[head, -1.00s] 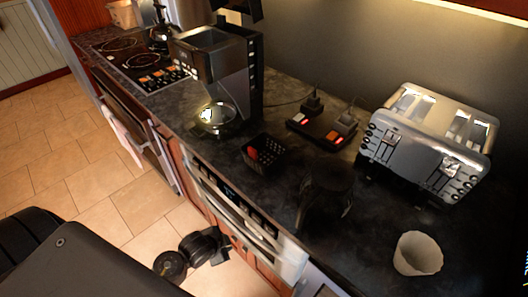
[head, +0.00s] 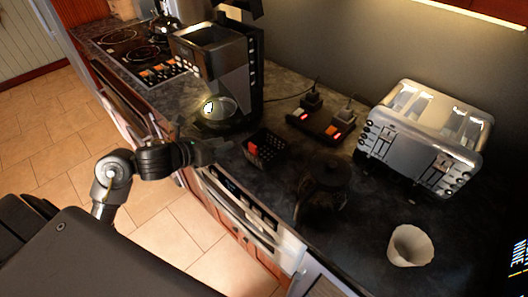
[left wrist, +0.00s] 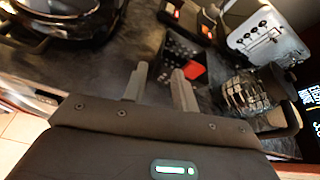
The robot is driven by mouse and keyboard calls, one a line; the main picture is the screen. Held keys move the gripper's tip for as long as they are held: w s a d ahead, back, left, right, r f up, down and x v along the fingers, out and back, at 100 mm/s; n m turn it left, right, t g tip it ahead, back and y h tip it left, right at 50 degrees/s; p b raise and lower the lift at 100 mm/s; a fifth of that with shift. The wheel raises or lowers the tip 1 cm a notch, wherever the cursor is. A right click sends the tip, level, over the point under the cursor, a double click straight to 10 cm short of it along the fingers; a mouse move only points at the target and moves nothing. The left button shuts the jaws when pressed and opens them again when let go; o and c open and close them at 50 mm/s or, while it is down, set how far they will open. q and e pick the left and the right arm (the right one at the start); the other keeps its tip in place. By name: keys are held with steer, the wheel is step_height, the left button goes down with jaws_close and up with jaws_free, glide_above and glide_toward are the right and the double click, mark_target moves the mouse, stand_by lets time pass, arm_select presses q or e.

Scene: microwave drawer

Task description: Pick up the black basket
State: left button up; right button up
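The black basket (head: 266,158) is a small dark box with small holes, standing on the dark counter near its front edge. A red item (head: 252,149) shows in it. My left gripper (head: 224,149) reaches over the counter edge from the left, just left of the basket and apart from it. In the left wrist view the basket (left wrist: 176,50) lies just beyond my two fingers (left wrist: 160,76), a little to their right. The fingers are apart with nothing between them. The right finger covers part of the basket's near side. My right gripper is not in view.
A coffee machine (head: 222,75) stands behind and left of the basket. A dark glass pot (head: 324,180) stands close on its right. A charger block (head: 322,125) lies behind it. A toaster (head: 422,130) and a white cup (head: 410,246) are farther right.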

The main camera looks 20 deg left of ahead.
mark_target(247, 139)
arm_select(q)
steer(key=shift+w+a+r+m+h, duration=0.1)
steer(key=shift+r+m+h, duration=0.25)
steer(key=shift+m, duration=0.45)
steer(key=p+x, duration=0.1)
steer(key=x, duration=0.4)
steer(key=shift+w+f, duration=0.2)
steer(key=p+x, duration=0.1)
steer(key=x, duration=0.3)
steer(key=shift+d+f+p, duration=0.3)
steer(key=shift+f+p, duration=0.05)
steer(key=shift+w+d+f, duration=0.1)
steer(key=shift+w+f, duration=0.15)
steer(key=shift+w, duration=0.05)
jaws_close()
